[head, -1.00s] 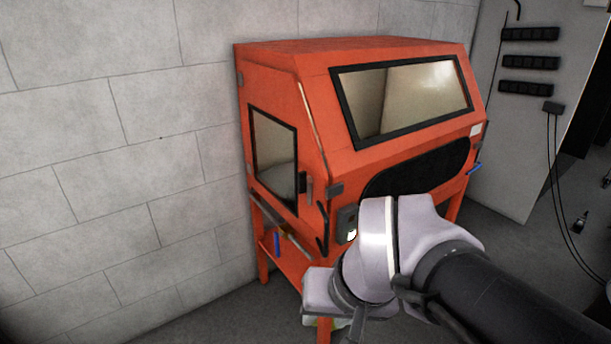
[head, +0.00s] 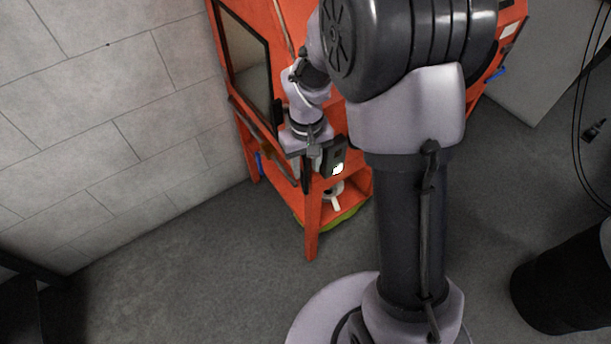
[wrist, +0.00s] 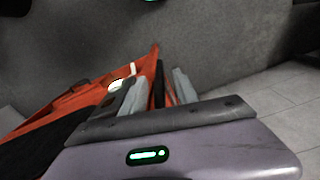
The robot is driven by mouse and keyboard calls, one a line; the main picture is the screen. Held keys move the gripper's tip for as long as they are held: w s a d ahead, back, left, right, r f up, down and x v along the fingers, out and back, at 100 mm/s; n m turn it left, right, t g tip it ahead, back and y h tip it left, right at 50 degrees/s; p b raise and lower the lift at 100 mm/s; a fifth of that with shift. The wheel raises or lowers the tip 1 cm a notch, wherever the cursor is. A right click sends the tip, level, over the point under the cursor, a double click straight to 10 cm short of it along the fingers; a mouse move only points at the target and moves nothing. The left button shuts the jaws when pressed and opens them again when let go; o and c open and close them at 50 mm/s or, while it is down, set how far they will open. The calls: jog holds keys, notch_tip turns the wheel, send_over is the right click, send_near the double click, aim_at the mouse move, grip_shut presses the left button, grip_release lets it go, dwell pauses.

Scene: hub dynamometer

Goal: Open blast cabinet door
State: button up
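The orange blast cabinet (head: 312,225) stands against the wall in the head view, its top cut off by the frame. Its side door, with a dark-framed window (head: 245,55), looks shut. A black latch piece (head: 277,112) shows at the door's right edge. The door handle is hidden behind my gripper. My gripper (head: 307,165) points down beside the cabinet's front corner, near the latch. In the wrist view, its two grey fingers (wrist: 157,88) are apart. A dark upright bar (wrist: 159,84) and an orange edge show between or beyond them; contact cannot be told.
A dark control box (head: 335,156) with a lit spot sits just right of my gripper. A lower shelf holds a white item (head: 334,194). A grey block wall (head: 130,110) runs along the left. Floor in front is clear; a black cylinder (head: 565,285) stands at right.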

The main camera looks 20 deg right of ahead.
aim_at(306, 173)
notch_tip(306, 173, down, 4)
jog(key=shift+w+r+b, duration=0.1)
jog(key=shift+r+b, duration=0.1)
jog(key=shift+b, duration=0.15)
grip_shut()
dwell(1.2)
